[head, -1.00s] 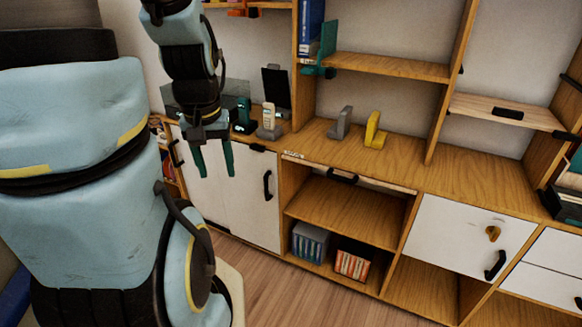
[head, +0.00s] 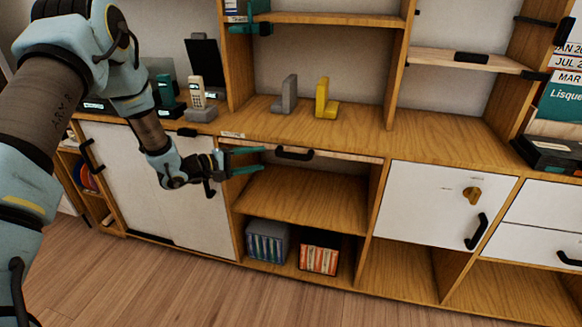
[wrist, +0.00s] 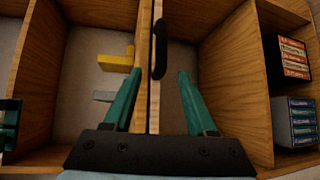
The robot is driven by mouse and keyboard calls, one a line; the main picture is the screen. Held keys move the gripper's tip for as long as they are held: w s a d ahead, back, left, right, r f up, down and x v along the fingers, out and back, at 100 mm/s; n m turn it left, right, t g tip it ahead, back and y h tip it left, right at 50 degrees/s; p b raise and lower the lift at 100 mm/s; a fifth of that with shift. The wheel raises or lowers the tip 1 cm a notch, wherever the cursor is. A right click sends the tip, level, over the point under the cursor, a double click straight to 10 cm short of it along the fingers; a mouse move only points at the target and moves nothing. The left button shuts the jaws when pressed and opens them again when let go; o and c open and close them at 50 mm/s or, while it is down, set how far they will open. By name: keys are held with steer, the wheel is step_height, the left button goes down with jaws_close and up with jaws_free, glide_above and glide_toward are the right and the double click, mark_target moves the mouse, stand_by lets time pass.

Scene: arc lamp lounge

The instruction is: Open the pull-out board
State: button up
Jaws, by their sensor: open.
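The pull-out board (head: 345,157) is a thin wooden board just under the cabinet top, above an open compartment. Its black bar handle (head: 294,154) is on its front edge. The board looks pushed in. My gripper (head: 260,160) is open and empty, pointing right at the board's left end, with the handle just beyond its fingertips. In the wrist view, the board's edge (wrist: 155,100) runs between the two teal fingers (wrist: 159,73). The handle (wrist: 159,48) lies ahead of the fingertips, apart from them.
A grey bookend (head: 289,95) and a yellow bookend (head: 325,100) stand on the cabinet top (head: 400,135). A phone (head: 198,98) stands farther left. White sliding doors (head: 130,190) are behind my arm. A white drop front (head: 440,205) is at right. The floor is clear.

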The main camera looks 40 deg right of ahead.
mark_target(288, 157)
steer(key=shift+g, duration=0.3)
steer(key=x, duration=0.3)
steer(key=p+x, duration=0.1)
steer(key=x, duration=0.2)
steer(key=s+x, duration=0.1)
steer(key=x, duration=0.3)
steer(key=shift+s+p, duration=0.15)
steer(key=shift+p, duration=0.15)
steer(key=shift+s+d+f, duration=0.15)
steer(key=shift+d+f, duration=0.05)
steer(key=shift+d, duration=0.45)
jaws_close()
